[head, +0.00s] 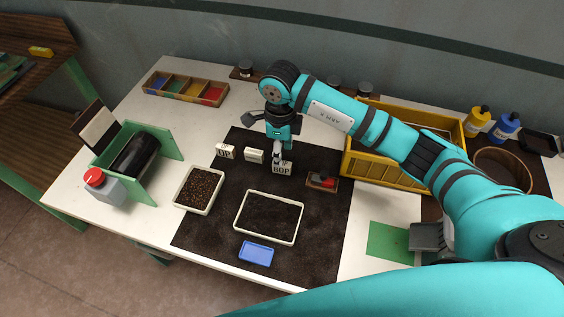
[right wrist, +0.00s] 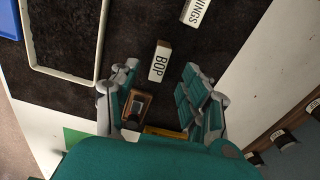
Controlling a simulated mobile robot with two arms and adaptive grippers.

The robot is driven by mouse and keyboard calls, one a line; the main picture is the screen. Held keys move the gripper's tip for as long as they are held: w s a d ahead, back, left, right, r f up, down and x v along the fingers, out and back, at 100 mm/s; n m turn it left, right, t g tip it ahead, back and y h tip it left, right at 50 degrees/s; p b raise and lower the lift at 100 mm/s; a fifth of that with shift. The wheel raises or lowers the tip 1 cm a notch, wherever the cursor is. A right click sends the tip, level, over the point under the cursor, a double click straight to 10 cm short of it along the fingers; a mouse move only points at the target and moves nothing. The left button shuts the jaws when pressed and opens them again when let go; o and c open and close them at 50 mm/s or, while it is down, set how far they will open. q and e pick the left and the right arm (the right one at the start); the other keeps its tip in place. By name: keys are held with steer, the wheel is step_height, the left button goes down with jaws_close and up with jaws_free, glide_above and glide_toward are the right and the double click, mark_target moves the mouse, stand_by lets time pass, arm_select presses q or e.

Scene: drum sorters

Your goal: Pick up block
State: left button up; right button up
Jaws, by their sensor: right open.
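A white block lettered BOP (head: 282,168) stands on the dark mat (head: 215,232), at the right end of a short row. The row also holds a plain-looking white block (head: 254,155) and a block whose visible letters read OP (head: 225,151). My right gripper (head: 264,138) is open and empty, over the back of the row near the BOP block. In the right wrist view, the BOP block (right wrist: 159,62) lies just beyond the open fingers (right wrist: 149,82), roughly between their lines. Another block ending in INGS (right wrist: 195,12) shows at the top. My left gripper is not in view.
A soil tray (head: 268,217), a seed tray (head: 198,189) and a blue dish (head: 256,253) are in front. A small wooden tray (head: 322,181) sits right of the BOP block, beside a yellow crate (head: 385,175). A green stand (head: 135,160) is left.

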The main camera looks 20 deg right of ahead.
steer(key=shift+f, duration=0.65)
steer(key=shift+s+f+p, duration=0.1)
steer(key=shift+f+p, duration=0.2)
steer(key=shift+p, duration=0.05)
step_height(320, 180, down, 4)
steer(key=shift+d+r+p, duration=0.15)
steer(key=shift+r+p, duration=0.05)
steer(key=shift+p, duration=0.7)
steer(key=shift+f, duration=0.55)
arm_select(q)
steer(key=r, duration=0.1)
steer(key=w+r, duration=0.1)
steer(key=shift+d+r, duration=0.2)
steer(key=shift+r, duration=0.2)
arm_select(e)
jaws_close()
steer(key=shift+r, duration=0.15)
